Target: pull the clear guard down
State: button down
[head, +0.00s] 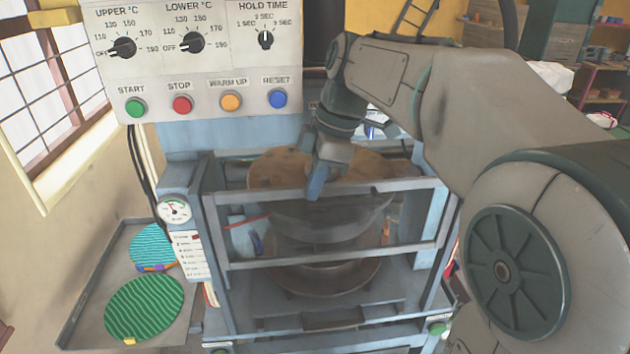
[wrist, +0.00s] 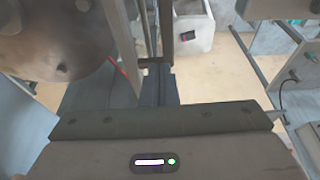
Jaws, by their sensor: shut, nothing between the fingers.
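The clear guard (head: 335,257) is a grey-blue frame with horizontal rails across the front of the press. Its see-through panel shows the round platens behind. My gripper (head: 314,190) is shut and empty, fingers pointing down. Its fingertips overlap the guard's top rail in the head view; I cannot tell whether they touch it. The upper platen (head: 275,168) is brown and round, just behind my gripper, and the lower platen (head: 335,275) sits below it. In the wrist view, a round metal platen (wrist: 50,40) is at the upper left beside the fingers.
The control panel (head: 200,60) with knobs and coloured buttons is at upper left. A pressure gauge (head: 174,209) sits left of the frame. A tray (head: 85,300) with green and blue striped discs stands at lower left. A window (head: 40,90) is at far left.

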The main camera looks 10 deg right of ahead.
dwell(0.3)
jog(key=b, duration=1.5)
send_near(315, 247)
jog(key=s+a+f, duration=0.3)
jog(key=f, duration=0.8)
jog(key=shift+s+a, duration=0.15)
jog(key=shift+s, duration=0.05)
jog(key=shift+f, duration=0.2)
jog(key=shift+r, duration=0.1)
notch_tip(315, 247, up, 5)
jog(key=p, duration=0.3)
jog(key=v, duration=1)
jog(key=s+d+f+m+t+h, duration=0.1)
jog(key=s+d+f+m, duration=0.1)
jog(key=s+f+m, duration=0.5)
jog(key=s+d+f+m+t+h, duration=0.1)
jog(key=s+d+f+m+h, duration=0.1)
jog(key=s+f+m, duration=0.5)
notch_tip(315, 247, down, 7)
jog(key=d+m, duration=0.1)
jog(key=m, duration=0.3)
jog(key=shift+d+r+t, duration=0.2)
jog(key=shift+d+t, duration=0.05)
jog(key=shift+t, duration=0.15)
